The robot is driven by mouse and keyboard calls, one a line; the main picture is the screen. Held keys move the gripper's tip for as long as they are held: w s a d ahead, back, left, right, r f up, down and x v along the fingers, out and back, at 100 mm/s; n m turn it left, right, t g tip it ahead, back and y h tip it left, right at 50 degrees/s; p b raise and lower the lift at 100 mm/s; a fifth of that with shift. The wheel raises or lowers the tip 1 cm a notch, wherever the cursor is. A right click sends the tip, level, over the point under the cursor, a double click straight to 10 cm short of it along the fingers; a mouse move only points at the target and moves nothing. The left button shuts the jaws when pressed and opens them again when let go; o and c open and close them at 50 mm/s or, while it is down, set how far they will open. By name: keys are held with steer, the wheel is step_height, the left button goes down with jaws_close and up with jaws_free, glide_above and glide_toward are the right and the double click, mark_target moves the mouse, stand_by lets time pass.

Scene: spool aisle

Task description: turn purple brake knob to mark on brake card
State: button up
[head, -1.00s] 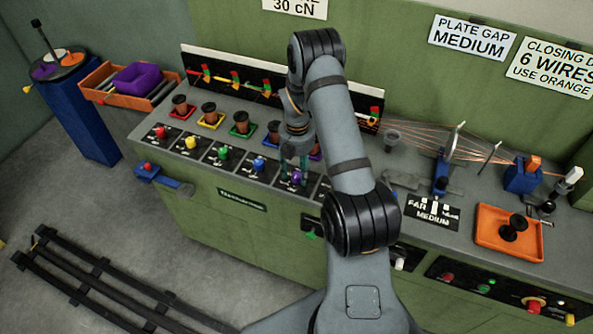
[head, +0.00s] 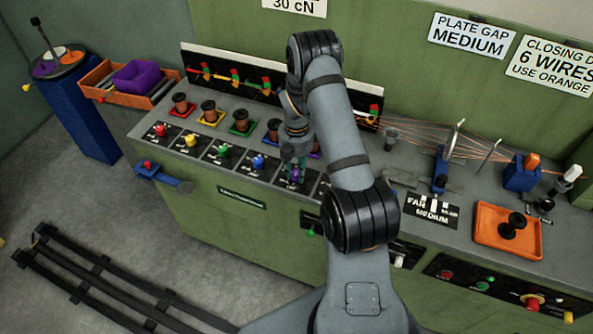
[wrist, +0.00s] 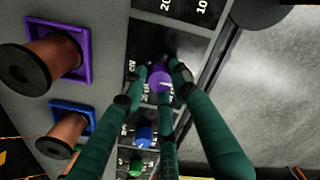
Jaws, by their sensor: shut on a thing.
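The purple brake knob (wrist: 159,80) sits on its black dial plate in the wrist view, with a pale pointer line on its top. In the head view the purple knob (head: 295,174) shows just below my gripper. My gripper (wrist: 158,78) has its green fingers closed around the knob from its sides. The dial's printed numbers are partly hidden by the fingers. The brake card (head: 295,9) at the top edge of the head view is cut off and shows "30 cN".
A blue knob (wrist: 144,135) and a green knob (wrist: 136,166) stand in the same row. Spools stand behind the knobs, one on a purple holder (wrist: 87,48). The floor in front is clear beside the rails.

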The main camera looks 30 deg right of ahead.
steer(key=c, duration=0.3)
